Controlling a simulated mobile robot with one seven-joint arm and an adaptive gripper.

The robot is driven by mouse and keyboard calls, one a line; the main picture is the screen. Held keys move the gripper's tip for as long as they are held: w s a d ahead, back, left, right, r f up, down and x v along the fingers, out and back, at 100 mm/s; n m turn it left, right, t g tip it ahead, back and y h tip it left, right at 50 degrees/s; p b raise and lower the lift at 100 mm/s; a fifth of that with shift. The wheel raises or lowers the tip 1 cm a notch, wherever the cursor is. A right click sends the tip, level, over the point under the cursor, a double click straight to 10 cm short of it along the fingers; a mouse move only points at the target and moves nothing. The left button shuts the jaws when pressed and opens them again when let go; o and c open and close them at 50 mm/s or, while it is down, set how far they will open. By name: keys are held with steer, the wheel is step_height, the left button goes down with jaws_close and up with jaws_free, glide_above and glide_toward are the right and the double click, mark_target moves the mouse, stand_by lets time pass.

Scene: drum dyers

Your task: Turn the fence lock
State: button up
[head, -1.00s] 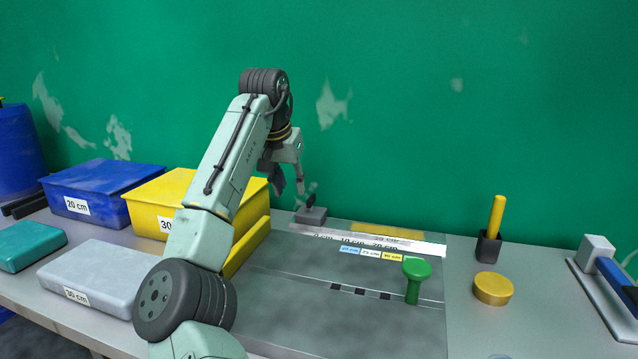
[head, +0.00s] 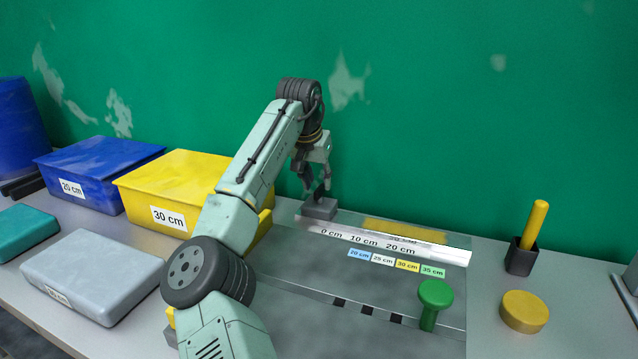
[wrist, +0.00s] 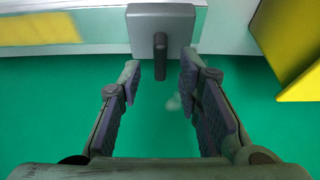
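The fence lock is a small grey block (head: 320,208) with a dark upright lever, at the back left end of the ruler strip. In the wrist view the grey block (wrist: 160,24) is at the top middle, and its dark lever (wrist: 160,58) points down the picture. My gripper (head: 317,186) is just above the block in the head view. In the wrist view my gripper (wrist: 159,76) is open, with the lever's end between or just beyond the two fingertips. Gaps show on both sides of the lever.
A yellow bin (head: 165,185) stands left of my arm. A green knob (head: 435,294), a yellow disc (head: 524,311) and a dark holder (head: 521,257) with a yellow stick are at the right.

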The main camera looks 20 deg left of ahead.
mark_target(320, 195)
steer(key=shift+x, duration=1.5)
steer(key=shift+w, duration=0.1)
steer(key=shift+c, duration=0.2)
jaws_close()
